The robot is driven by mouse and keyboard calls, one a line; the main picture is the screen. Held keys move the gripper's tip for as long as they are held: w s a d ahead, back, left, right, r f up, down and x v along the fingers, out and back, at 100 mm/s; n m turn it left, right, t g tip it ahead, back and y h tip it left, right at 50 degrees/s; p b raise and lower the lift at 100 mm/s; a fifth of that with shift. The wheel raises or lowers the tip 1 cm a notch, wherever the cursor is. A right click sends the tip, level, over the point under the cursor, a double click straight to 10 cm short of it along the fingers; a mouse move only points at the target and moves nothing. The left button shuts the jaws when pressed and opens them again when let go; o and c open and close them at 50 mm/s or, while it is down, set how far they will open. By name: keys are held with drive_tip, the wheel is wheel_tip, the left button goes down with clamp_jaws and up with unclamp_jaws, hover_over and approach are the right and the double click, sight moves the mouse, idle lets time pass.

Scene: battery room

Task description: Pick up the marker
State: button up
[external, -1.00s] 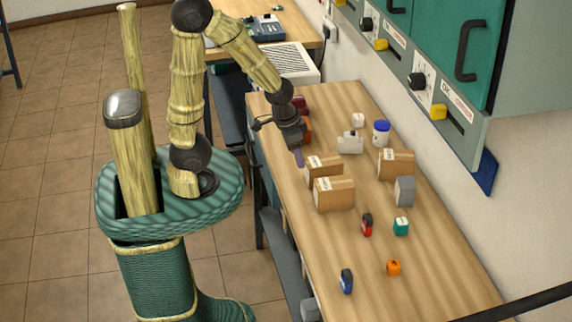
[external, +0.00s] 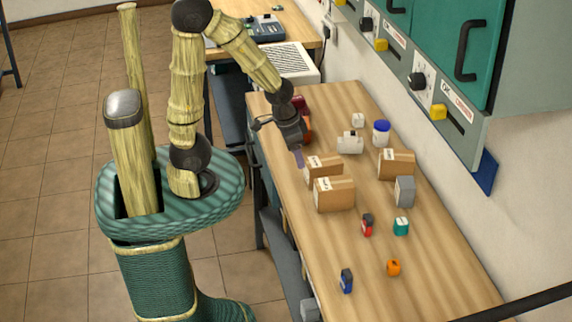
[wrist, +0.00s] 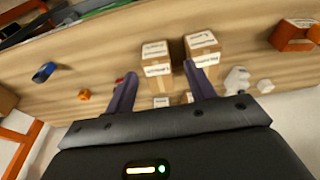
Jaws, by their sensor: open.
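I cannot pick out the marker for certain in either view. My gripper (external: 299,158) is at the near-left edge of the wooden bench (external: 440,270), beside two cardboard boxes, with its fingers pointing down. In the wrist view my gripper (wrist: 161,72) is open, its two purple fingers apart. The cardboard boxes (wrist: 157,58) (wrist: 203,48) show beyond and between the fingers. I see nothing held between them. The gripper body hides the lower part of the wrist view.
Cardboard boxes (external: 334,194) (external: 396,163), a grey block (external: 404,190), a white item (external: 350,143) and a blue-lidded jar (external: 381,133) crowd the bench. Small red (external: 367,225), teal (external: 401,227), orange (external: 393,268) and blue (external: 346,281) items stand nearer the front. Wall cabinets (external: 440,90) flank the right.

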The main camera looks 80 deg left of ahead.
drive_tip(key=shift+r, duration=0.1)
drive_tip(key=w+v, duration=0.1)
drive_tip(key=v, duration=0.4)
drive_tip(key=w+a+n+t+y+b, duration=0.1)
drive_tip(key=w+a+t+y+b, duration=0.2)
drive_tip(key=a, duration=1.2)
drive_tip(key=w+a+t+y+b, duration=0.2)
drive_tip(key=w+a+t, duration=0.3)
drive_tip(key=a, duration=0.9)
drive_tip(key=s+a+t+h+b, duration=0.2)
drive_tip(key=s+a+t+h, duration=0.1)
drive_tip(key=s, duration=0.5)
drive_tip(key=s+a+t+h+b, duration=0.2)
drive_tip(key=s+t, duration=0.1)
drive_tip(key=s, duration=0.5)
wheel_tip(320, 180, down, 14)
drive_tip(key=m, duration=0.1)
drive_tip(key=shift+w, duration=0.15)
